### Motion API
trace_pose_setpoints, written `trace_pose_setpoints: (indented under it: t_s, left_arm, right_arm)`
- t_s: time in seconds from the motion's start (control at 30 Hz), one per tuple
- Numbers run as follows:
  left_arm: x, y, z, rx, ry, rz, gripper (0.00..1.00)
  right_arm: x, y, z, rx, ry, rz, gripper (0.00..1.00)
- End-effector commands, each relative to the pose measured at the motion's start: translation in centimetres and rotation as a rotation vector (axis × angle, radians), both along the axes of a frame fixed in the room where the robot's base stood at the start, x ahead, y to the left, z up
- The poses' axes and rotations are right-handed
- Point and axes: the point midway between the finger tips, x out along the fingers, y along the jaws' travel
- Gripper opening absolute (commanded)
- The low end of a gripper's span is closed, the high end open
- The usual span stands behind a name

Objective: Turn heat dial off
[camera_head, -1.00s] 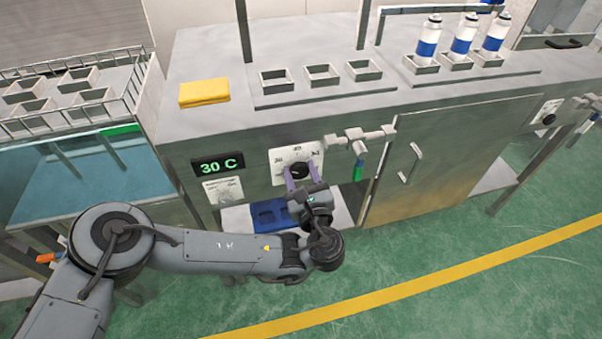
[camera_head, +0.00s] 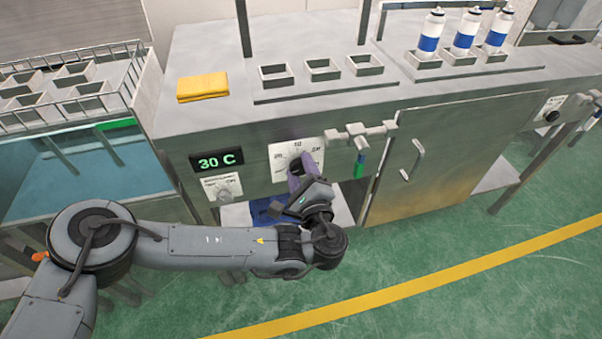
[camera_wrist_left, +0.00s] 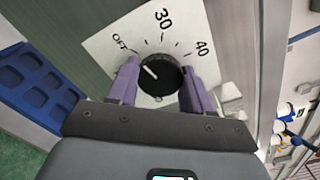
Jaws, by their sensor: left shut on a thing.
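The black heat dial (camera_head: 296,166) sits on a white plate (camera_head: 283,150) on the front of the steel bench. In the left wrist view the dial (camera_wrist_left: 161,76) shows a white pointer line that points up-left, roughly towards the OFF mark, away from 30 and 40. My left gripper (camera_head: 303,171) is shut on the dial. In the left wrist view its purple fingers (camera_wrist_left: 160,88) stand on either side of the dial. In the head view the fingers partly cover the dial. The display (camera_head: 217,160) left of the dial reads 30 C. My right gripper is not in view.
A pipe with a valve (camera_head: 361,134) sticks out just right of the dial plate. A cabinet door with a handle (camera_head: 413,160) is further right. A blue tray (camera_head: 265,210) lies below. A yellow cloth (camera_head: 203,88) and blue-banded cans (camera_head: 465,34) are on top.

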Motion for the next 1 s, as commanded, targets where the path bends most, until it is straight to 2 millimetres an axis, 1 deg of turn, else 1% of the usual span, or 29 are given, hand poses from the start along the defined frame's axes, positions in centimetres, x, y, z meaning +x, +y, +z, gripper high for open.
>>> trace_pose_setpoints:
  t_s: [0.03, 0.1, 0.4, 0.63, 1.0]
  left_arm:
    - [0.0, 0.1, -0.3, -0.037, -0.010, 0.001, 0.19]
    - [0.0, 0.1, -0.3, -0.085, -0.023, 0.001, 0.19]
    - [0.0, 0.1, -0.1, -0.228, -0.061, 0.001, 0.19]
    - [0.0, 0.1, 0.0, -0.269, -0.071, 0.002, 0.19]
    - [0.0, 0.1, 0.0, -0.275, -0.072, 0.001, 0.19]
  right_arm:
    - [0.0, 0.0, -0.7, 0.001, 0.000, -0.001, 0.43]
    - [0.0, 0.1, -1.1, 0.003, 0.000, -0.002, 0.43]
    - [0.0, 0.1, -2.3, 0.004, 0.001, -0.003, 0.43]
    - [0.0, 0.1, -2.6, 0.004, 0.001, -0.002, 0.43]
    - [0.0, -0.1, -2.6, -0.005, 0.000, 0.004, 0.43]
